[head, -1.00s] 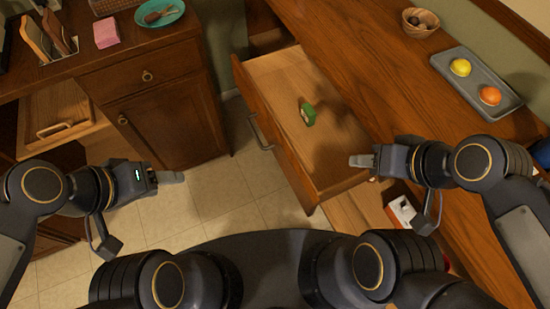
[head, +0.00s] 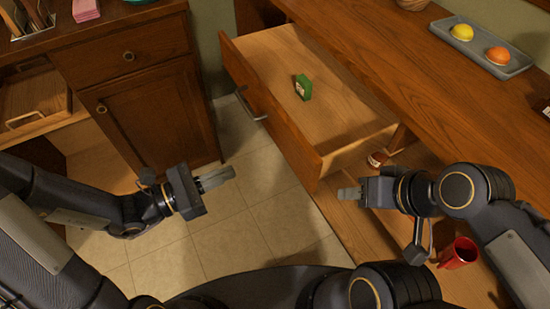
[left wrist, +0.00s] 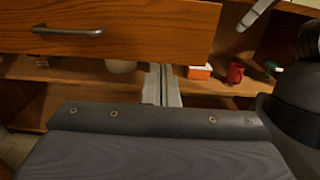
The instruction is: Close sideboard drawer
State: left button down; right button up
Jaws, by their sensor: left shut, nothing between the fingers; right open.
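The sideboard drawer (head: 290,88) is pulled out from under the wooden top at the right in the head view. A small green box (head: 303,87) stands inside it. Its metal handle (head: 250,103) is on the front panel, and handle and panel also show in the left wrist view (left wrist: 68,31). My left gripper (head: 228,178) is shut and empty, over the tiled floor in front of the drawer, apart from the handle. My right gripper (head: 342,193) is open beside the near end of the drawer, above the lower shelf, apart from the drawer.
The sideboard top (head: 430,105) carries a grey tray (head: 520,63) with a lemon and an orange. A red cup (head: 458,253) and a jar (head: 377,159) are on the shelf below. A wooden cabinet (head: 150,110) stands at the left. Tiled floor between is clear.

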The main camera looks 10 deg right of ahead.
aim_at(288, 147)
pick_arm(q)
jog(key=b+x, duration=0.1)
jog(key=x, duration=1.2)
pick_arm(e)
jog(key=shift+f, duration=0.75)
